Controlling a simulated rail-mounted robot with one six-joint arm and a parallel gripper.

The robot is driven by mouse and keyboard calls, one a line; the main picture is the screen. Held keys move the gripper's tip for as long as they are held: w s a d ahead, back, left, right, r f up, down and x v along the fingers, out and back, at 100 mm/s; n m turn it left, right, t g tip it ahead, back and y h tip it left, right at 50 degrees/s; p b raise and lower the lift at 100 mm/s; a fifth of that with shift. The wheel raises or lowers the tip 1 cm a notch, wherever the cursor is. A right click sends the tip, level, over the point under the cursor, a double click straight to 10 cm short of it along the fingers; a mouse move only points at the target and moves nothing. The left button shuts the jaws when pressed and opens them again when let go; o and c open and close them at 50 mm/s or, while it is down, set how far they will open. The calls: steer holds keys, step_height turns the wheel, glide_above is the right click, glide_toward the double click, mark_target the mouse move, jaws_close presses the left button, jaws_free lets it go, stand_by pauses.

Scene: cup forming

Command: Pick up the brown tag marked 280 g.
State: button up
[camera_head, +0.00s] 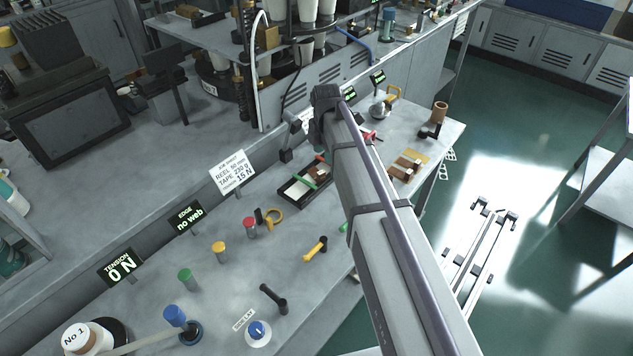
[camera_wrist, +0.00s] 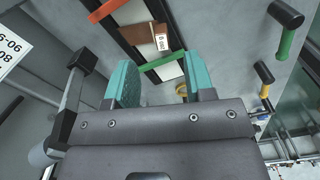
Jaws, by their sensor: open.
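The brown tag (camera_wrist: 140,33) lies in a dark tray (camera_wrist: 130,50) in the wrist view, beyond my fingertips. It has a small white label at one end, too small to read surely. A green tag (camera_wrist: 162,61) lies nearer my fingers and an orange-red tag (camera_wrist: 106,10) lies farther off. My gripper (camera_wrist: 162,82) has its two teal fingers apart with nothing held between them. In the head view the tray (camera_head: 286,195) is on the bench with the brown tag (camera_head: 319,172) in it; my arm hides the gripper there.
Handled tools, including a green one (camera_wrist: 287,42) and a yellow one (camera_wrist: 265,90), lie to the right in the wrist view. A job sheet (camera_head: 233,171) stands behind.

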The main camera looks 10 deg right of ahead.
mark_target(325, 172)
step_height(325, 172, down, 3)
steer(key=shift+w+f+b, duration=0.1)
steer(key=shift+b, duration=0.55)
steer(key=shift+f, duration=0.15)
steer(key=shift+r, duration=0.2)
step_height(325, 172, down, 6)
steer(key=b, duration=0.5)
steer(key=shift+r, duration=0.5)
jaws_close()
